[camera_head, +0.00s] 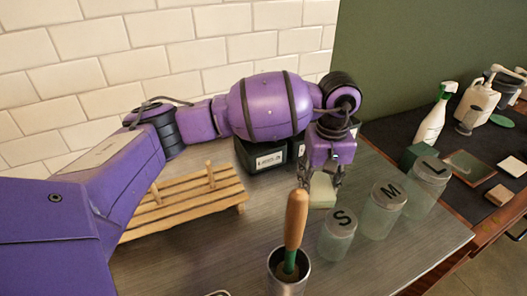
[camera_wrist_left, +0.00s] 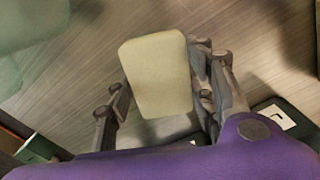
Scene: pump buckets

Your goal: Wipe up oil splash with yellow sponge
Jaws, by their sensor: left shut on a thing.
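The pale yellow sponge (camera_wrist_left: 158,75) is between the fingers of my left gripper (camera_wrist_left: 160,100) in the left wrist view. In the head view the left gripper (camera_head: 320,186) points down, shut on the sponge (camera_head: 322,192), close above or on the grey counter; I cannot tell whether the sponge touches it. The fingers hide part of the sponge in the head view. No oil splash can be made out. My right gripper is not in view.
Lidded jars S (camera_head: 338,236), M (camera_head: 383,210) and L (camera_head: 427,187) stand right of the gripper. A metal cup (camera_head: 287,278) with a wooden-handled tool stands in front. A wooden rack (camera_head: 190,205) is left, and a dark container (camera_head: 265,158) behind. Bare counter lies at front left.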

